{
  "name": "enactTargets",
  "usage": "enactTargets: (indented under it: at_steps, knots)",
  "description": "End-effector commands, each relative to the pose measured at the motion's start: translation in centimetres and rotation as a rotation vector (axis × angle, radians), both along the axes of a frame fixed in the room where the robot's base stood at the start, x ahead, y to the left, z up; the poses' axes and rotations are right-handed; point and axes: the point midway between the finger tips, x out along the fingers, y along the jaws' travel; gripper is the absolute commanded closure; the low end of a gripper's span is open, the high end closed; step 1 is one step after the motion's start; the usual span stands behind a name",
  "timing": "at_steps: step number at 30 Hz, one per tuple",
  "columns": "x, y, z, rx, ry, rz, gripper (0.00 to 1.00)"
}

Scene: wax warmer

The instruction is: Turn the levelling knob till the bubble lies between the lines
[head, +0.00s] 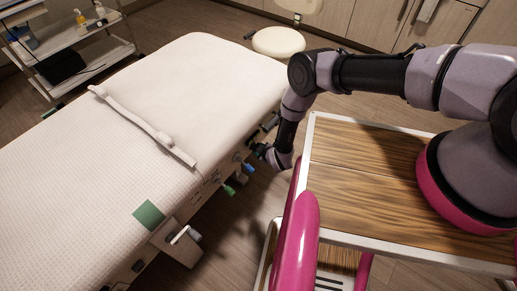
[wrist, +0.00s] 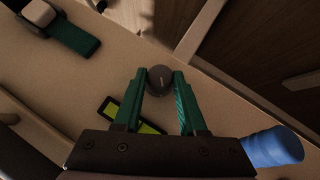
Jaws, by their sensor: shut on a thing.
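In the wrist view a dark round knob (wrist: 160,80) with a pale mark line on its face sits between the green fingertips of my gripper (wrist: 161,84). The fingers are shut on it from both sides. A level vial with a yellow-green window (wrist: 151,129) in a dark frame lies just behind, partly covered by my fingers and the gripper body. I cannot make out the bubble or the lines. In the head view my gripper (head: 260,150) is at the near side of the padded bed (head: 130,130); the knob cannot be told apart there.
A blue cylinder (wrist: 272,147) stands right of my gripper in the wrist view. A green piece with a pale block (wrist: 75,38) is at upper left. In the head view a wood-topped cart (head: 350,170) stands beside the bed, with a round stool (head: 278,42) behind.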

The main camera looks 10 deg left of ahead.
Motion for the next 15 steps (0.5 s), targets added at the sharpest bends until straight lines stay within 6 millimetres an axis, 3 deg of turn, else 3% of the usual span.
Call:
enactTargets:
  at_steps: [15]
  knots:
    - [-0.31,0.22,-0.16,-0.089,-0.220,0.002,1.00]
